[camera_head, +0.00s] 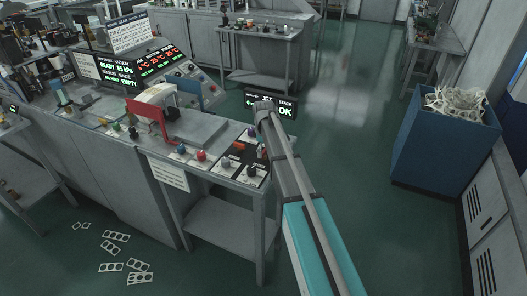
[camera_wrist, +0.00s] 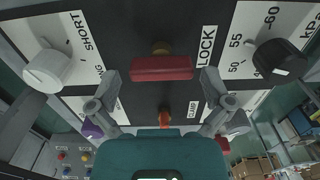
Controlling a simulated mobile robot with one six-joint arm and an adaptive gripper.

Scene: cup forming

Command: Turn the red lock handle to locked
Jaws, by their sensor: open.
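The red lock handle (camera_wrist: 162,68) is a bar lying horizontally across the picture in the wrist view. It sits on a dark panel, with a brass-coloured hub at its upper edge and the word LOCK to its right. My gripper (camera_wrist: 161,78) is open, with one finger to the left of the handle and one to the right. I cannot tell whether either finger touches it. In the head view my arm covers part of the control panel, and I cannot make out the gripper.
A white knob (camera_wrist: 47,70) marked SHORT and a black knob (camera_wrist: 278,60) with a kPa scale flank the handle. An orange-red clamp knob (camera_wrist: 165,118) is close below. A blue bin (camera_head: 440,150) of white scraps stands right; the floor between is clear.

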